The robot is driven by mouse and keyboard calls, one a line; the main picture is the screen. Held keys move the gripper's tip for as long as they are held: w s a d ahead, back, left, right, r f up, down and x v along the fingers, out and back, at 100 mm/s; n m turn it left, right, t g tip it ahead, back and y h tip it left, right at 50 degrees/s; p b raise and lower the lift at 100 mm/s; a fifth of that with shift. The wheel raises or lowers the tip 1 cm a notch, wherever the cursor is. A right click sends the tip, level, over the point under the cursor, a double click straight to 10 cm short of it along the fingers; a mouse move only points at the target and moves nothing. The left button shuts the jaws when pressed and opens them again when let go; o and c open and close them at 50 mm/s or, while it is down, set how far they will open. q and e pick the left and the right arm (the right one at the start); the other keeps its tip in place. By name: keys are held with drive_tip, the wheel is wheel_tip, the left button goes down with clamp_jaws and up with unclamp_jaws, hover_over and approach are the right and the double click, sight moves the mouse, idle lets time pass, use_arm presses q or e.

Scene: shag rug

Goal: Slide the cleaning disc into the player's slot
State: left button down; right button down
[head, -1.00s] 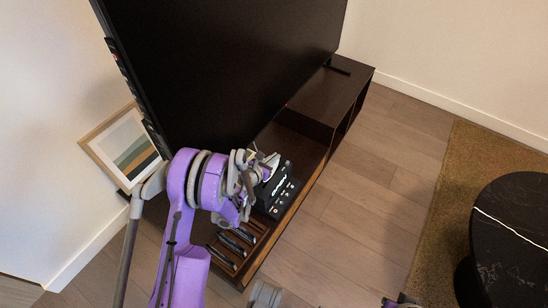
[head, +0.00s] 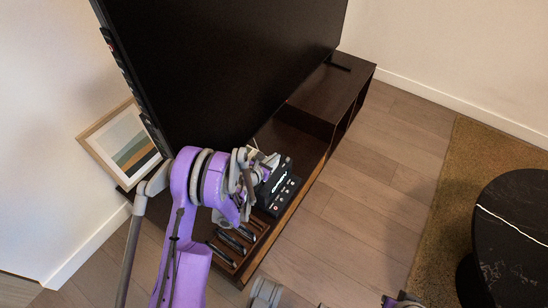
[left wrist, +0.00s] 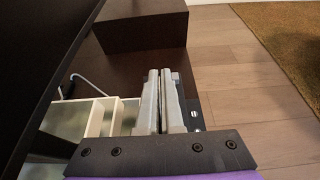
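The player (head: 279,188) is a black box with lit markings on its front face. It sits on the dark low TV stand (head: 318,150), right beside my left gripper (head: 264,162). In the left wrist view my left gripper (left wrist: 160,102) has its two grey fingers close together, with only a thin dark line between them. A dark part of the player (left wrist: 190,104) shows behind and to the right of the fingers. I cannot make out the cleaning disc or the slot in either view. My right gripper is not clearly in view.
A large black TV (head: 225,60) stands close behind the player. A wooden rack (head: 220,257) with several dark cases is in front. A pale box with compartments (left wrist: 99,118) is left of the fingers. A black round table (head: 515,225) stands at right on a rug (head: 450,200).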

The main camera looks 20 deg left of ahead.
use_arm(q)
drive_tip(key=shift+f, duration=2.2)
drive_tip(key=c, duration=1)
unclamp_jaws()
